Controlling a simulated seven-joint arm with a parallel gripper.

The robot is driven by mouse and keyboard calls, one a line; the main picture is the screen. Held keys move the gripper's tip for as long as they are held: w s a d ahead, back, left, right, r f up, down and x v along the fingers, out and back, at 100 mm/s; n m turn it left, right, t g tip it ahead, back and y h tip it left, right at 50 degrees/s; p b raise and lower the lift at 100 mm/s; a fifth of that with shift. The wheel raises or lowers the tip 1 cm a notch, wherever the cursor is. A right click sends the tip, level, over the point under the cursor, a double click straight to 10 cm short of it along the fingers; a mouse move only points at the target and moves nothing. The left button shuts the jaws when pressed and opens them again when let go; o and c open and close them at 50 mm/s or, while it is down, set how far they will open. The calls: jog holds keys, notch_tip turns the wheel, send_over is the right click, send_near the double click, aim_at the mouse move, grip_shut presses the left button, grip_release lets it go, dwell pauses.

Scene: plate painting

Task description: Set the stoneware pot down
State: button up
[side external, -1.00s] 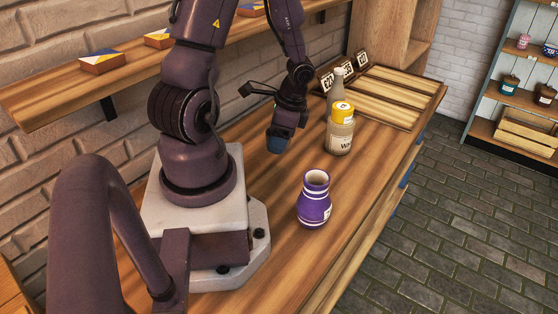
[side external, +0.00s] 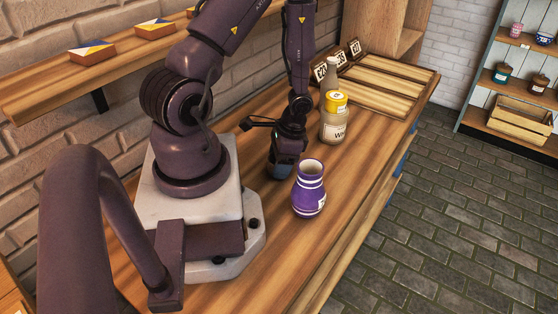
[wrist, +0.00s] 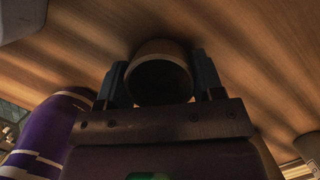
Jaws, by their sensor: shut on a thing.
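My gripper (wrist: 160,85) is shut on the stoneware pot (wrist: 160,49), a round vessel with a brown rim and dark inside, seen in the wrist view between the two dark fingers. In the side view my gripper (side external: 285,166) is low over the wooden counter (side external: 262,232), left of and behind the purple vase. There the pot cannot be clearly told from the dark blue fingers. The gap between pot and counter, if any, cannot be made out.
A purple vase with white bands (side external: 309,190) stands close to my gripper's right. A yellow-capped labelled jar (side external: 334,121) and a grey bottle (side external: 332,75) stand behind. The front counter is clear.

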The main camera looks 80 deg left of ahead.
jog(key=o, duration=1)
jog(key=shift+f, duration=0.15)
jog(key=w+d+r+t+y, duration=0.1)
jog(key=w+d+r+t, duration=0.15)
jog(key=r, duration=0.95)
jog(key=w+d+r+t+y, duration=0.1)
jog(key=w+d+r, duration=0.25)
jog(key=r, duration=0.75)
jog(key=s+d+r+t, duration=0.1)
jog(key=d+r, duration=0.2)
jog(key=s+d+r+t+h, duration=0.1)
jog(key=d+r+t, duration=0.1)
jog(key=d+r, duration=0.1)
jog(key=s+d+r+t+h, duration=0.1)
jog(key=d+r+t, duration=0.1)
jog(key=d+r, duration=0.2)
jog(key=shift+v, duration=0.85)
